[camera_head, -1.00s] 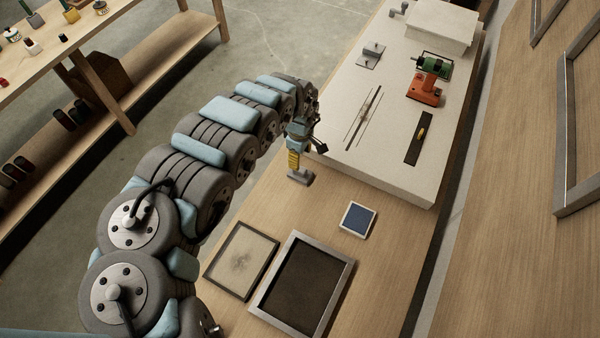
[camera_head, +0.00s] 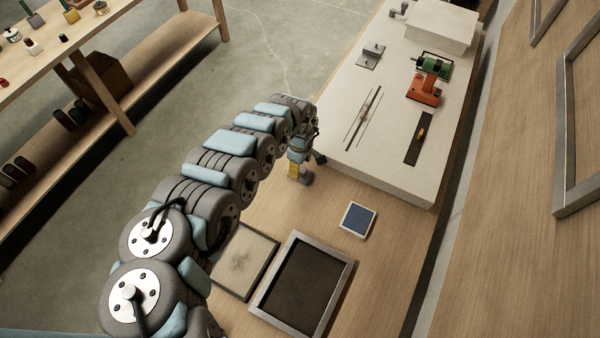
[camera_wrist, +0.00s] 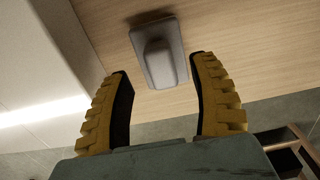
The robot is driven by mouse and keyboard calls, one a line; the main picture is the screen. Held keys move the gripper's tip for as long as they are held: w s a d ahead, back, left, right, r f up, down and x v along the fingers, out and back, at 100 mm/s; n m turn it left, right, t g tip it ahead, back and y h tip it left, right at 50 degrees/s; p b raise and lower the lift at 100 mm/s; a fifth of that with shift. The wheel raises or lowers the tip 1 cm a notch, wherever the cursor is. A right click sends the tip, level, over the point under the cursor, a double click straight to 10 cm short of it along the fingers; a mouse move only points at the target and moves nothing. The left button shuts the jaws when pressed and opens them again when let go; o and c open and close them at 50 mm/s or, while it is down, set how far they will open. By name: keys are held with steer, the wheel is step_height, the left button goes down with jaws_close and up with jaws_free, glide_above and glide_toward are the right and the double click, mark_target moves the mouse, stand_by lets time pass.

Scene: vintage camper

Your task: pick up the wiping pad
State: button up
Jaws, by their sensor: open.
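The wiping pad appears to be a grey rectangular block with a raised grip on top. In the wrist view the pad (camera_wrist: 160,50) lies on the wooden surface, ahead of and between my two yellow fingers. My gripper (camera_wrist: 163,68) is open, with a finger to either side of the pad in the picture. I cannot tell how much space is left between fingers and pad, and they do not look closed on it. In the head view my gripper (camera_head: 294,172) points down at the wooden counter, with the grey pad (camera_head: 305,178) just beside its fingers, partly hidden.
A raised white worktop (camera_head: 390,140) stands just right of my gripper, bearing a red and green device (camera_head: 425,85). A small blue framed square (camera_head: 357,220), a dark framed tray (camera_head: 350,275) and a beige panel (camera_head: 245,258) lie on the counter nearer the camera.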

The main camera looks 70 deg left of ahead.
steer(key=shift+d+f, duration=0.15)
steer(key=shift+f, duration=1.5)
steer(key=shift+s, duration=0.1)
jaws_close()
